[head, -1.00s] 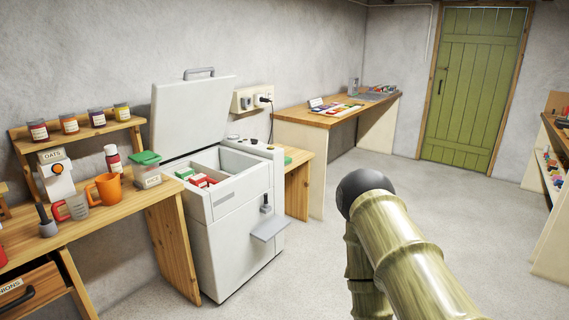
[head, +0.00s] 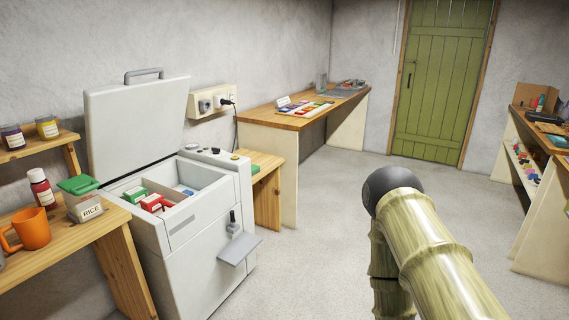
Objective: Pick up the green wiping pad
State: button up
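A small green patch (head: 256,169) shows on the low wooden bench (head: 266,191) just behind the white chest freezer. It may be the green wiping pad, but the freezer's edge hides most of it and I cannot be sure. My arm, with bamboo-like links and a dark rounded joint, rises at the lower right over the floor. My gripper is outside the view.
The freezer (head: 205,262) stands open, with red and green boxes inside and a grey shelf (head: 240,249) jutting from its front. A wooden counter (head: 20,269) is at left, a workbench (head: 272,117) at the back. The floor (head: 330,230) between them and the right-hand bench is clear.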

aim_at(255, 169)
jog(key=z, duration=0.2)
jog(key=i, duration=1.85)
jog(key=u, duration=0.65)
jog(key=i, duration=1.3)
jog(key=u, duration=0.4)
